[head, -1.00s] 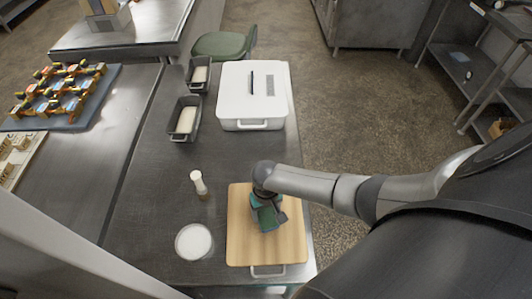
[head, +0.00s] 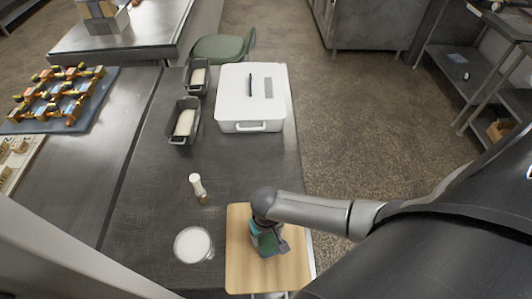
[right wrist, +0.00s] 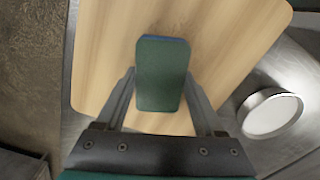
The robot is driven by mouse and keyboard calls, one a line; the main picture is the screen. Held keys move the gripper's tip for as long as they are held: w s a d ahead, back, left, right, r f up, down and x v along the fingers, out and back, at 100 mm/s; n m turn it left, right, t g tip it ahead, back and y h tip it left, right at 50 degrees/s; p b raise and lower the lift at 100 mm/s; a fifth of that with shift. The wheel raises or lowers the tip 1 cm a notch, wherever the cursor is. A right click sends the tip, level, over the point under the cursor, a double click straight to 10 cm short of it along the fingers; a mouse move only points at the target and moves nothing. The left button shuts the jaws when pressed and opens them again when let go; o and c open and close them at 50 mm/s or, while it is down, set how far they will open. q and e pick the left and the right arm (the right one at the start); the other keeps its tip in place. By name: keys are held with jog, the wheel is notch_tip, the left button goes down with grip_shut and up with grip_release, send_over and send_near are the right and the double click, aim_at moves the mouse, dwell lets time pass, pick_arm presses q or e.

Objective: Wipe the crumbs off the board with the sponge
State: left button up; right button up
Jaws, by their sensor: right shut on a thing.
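The wooden board (head: 240,268) lies at the near end of the steel table, and its pale surface also fills much of the right wrist view (right wrist: 105,60). My right gripper (head: 268,243) is over the middle of the board. In the right wrist view its fingers (right wrist: 160,100) are shut on the sponge (right wrist: 162,75), a dark green block with a blue edge. The sponge is low over the board; I cannot tell whether it touches. No crumbs can be made out. My left gripper is out of view.
A round white-filled container (head: 193,245) and a shaker (head: 198,187) stand left of the board. A white lidded box (head: 252,98) and two loaf tins (head: 184,121) (head: 197,77) stand farther back. The table between is clear.

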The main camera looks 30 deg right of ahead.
jog(key=shift+w+d, duration=0.4)
jog(key=shift+w, duration=0.35)
jog(key=shift+w+d, duration=0.4)
jog(key=shift+w, duration=0.3)
jog(key=shift+w+d+f+b, duration=0.1)
jog(key=shift+w+d+b, duration=0.3)
jog(key=shift+w, duration=0.25)
jog(key=shift+w+d+b, duration=0.3)
jog(key=shift+w+d, duration=0.1)
jog(key=shift+w, duration=0.2)
jog(key=shift+w+d+b, duration=0.25)
jog(key=shift+w+d, duration=0.2)
jog(key=shift+w, duration=0.3)
jog(key=shift+w+d+b, duration=0.25)
jog(key=shift+w+d, duration=0.2)
jog(key=shift+w, duration=0.25)
jog(key=shift+w+d+b, duration=0.4)
jog(key=shift+w, duration=0.25)
jog(key=shift+w+d+b, duration=0.35)
jog(key=shift+w+b, duration=0.05)
jog(key=shift+w, duration=0.25)
